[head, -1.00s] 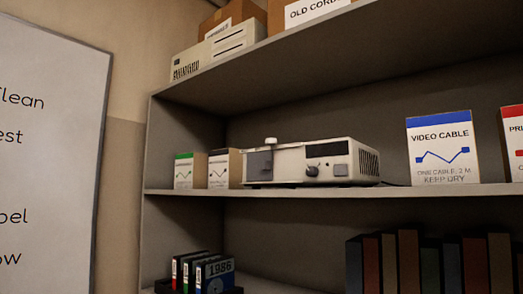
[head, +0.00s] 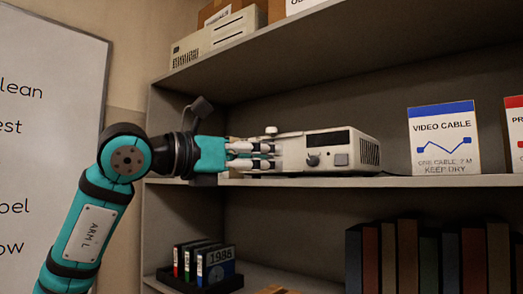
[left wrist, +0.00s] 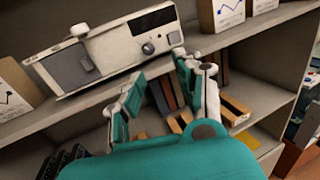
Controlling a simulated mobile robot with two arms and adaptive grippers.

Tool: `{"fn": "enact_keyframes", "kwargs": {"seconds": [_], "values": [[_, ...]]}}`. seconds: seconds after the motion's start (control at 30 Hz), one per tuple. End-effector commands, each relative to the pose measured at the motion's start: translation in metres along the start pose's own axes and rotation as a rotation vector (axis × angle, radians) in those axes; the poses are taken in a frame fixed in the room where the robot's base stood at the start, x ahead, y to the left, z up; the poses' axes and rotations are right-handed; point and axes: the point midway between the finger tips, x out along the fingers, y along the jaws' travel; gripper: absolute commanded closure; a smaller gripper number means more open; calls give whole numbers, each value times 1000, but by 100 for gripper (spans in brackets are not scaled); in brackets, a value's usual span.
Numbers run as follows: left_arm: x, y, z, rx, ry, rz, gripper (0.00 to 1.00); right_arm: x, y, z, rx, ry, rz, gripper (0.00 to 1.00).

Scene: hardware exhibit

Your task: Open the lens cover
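The white projector (head: 330,158) stands on the middle shelf; it also shows in the left wrist view (left wrist: 115,48). Its lens cover (left wrist: 73,67) is a dark grey square flap, lying closed against the left part of the front. In the head view my left gripper (head: 262,156) hides the cover. In the left wrist view my left gripper (left wrist: 158,68) has its fingers spread wide, with nothing between them. There it appears right of the cover, by the projector's lower right front. I cannot tell whether it touches the projector. My right gripper is not in view.
A video cable box (head: 443,138) stands right of the projector on the same shelf (head: 440,182). Dark books (head: 400,255) and a tray of cassettes (head: 203,265) are on the shelf below. The upper shelf (head: 300,62) hangs over the projector. A whiteboard (head: 45,150) is at left.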

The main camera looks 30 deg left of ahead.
Motion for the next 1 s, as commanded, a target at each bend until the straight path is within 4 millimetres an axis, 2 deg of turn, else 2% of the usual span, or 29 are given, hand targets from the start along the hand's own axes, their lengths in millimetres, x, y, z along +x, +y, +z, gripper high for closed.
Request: {"fn": "enact_keyframes", "kwargs": {"seconds": [0.03, 0.13, 0.2, 0.3, 0.47, 1.0], "values": [[-24, 22, 14, 6, -5, 97, 65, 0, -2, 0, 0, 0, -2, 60], [-58, 54, 27, -4, 3, 236, 65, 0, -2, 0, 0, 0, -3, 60], [-72, 66, 31, -13, 6, 291, 65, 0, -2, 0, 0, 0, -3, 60], [-76, 75, 33, -20, 11, 323, 65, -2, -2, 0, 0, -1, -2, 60], [-56, 82, 34, -21, 14, 324, 65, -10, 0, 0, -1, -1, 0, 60], [54, 117, 35, -19, 12, 320, 65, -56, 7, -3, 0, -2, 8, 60]]}}
